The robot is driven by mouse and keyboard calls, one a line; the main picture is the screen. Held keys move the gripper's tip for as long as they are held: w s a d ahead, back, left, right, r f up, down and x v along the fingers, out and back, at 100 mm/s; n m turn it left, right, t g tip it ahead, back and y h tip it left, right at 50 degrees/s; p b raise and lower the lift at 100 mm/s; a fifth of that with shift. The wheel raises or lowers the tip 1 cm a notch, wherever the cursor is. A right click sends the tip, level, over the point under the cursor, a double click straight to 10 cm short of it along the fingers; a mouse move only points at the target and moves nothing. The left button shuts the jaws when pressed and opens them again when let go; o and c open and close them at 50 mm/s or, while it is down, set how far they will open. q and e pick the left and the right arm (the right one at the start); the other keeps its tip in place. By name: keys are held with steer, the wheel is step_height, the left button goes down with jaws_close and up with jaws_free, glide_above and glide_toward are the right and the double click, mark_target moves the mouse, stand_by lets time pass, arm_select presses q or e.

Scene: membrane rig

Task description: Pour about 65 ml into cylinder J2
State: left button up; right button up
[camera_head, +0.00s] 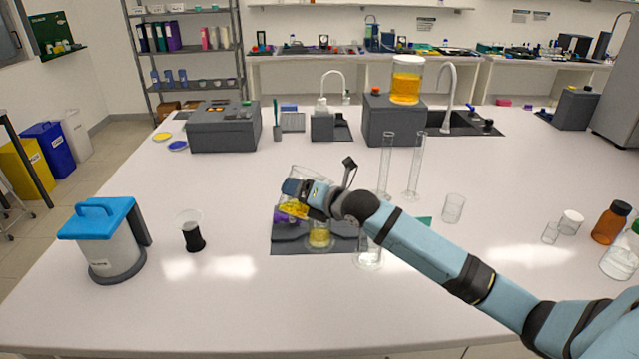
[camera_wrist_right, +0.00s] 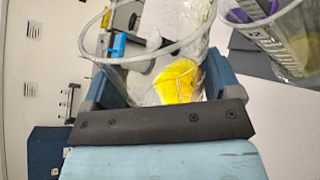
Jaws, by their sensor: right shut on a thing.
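My right gripper (camera_head: 304,197) reaches in from the right and is shut on a clear glass beaker (camera_head: 310,171). The beaker is tilted, with yellow liquid (camera_head: 292,208) in its lower left part. Below the gripper a clear vessel (camera_head: 319,236) holding some yellow liquid stands on a dark mat. Tall clear cylinders (camera_head: 414,165) and (camera_head: 386,160) stand behind my arm; a clear round base (camera_head: 368,259) shows below it. No J2 label is readable. My left gripper is not in view.
The dark mat (camera_head: 290,247) bears a grey block and a purple item. A blue-lidded container (camera_head: 103,245) and a black-based cup (camera_head: 192,236) stand left. A small beaker (camera_head: 453,208) and brown bottle (camera_head: 611,223) stand right. The front table is clear.

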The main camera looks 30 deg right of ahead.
mark_target(296, 216)
steer(key=shift+s+a+f+n+t+b, duration=0.1)
steer(key=shift+f+n+t+b, duration=0.05)
steer(key=shift+f+n+b, duration=0.3)
steer(key=shift+a+f+n+t+b, duration=0.1)
steer(key=shift+f+n+t+b, duration=0.05)
steer(key=shift+f+n+b, duration=0.25)
steer(key=a+f+n+b, duration=0.1)
steer(key=s+a+f+n+t+h+b, duration=0.1)
steer(key=n+b, duration=0.1)
steer(key=shift+s+a+f, duration=0.1)
steer(key=shift+a+f, duration=0.05)
steer(key=shift+f, duration=0.1)
steer(key=n+b, duration=0.1)
steer(key=a+f+n+t+b, duration=0.1)
steer(key=n, duration=0.1)
steer(key=shift+s+a, duration=0.15)
steer(key=shift+s, duration=0.25)
steer(key=shift+n, duration=0.25)
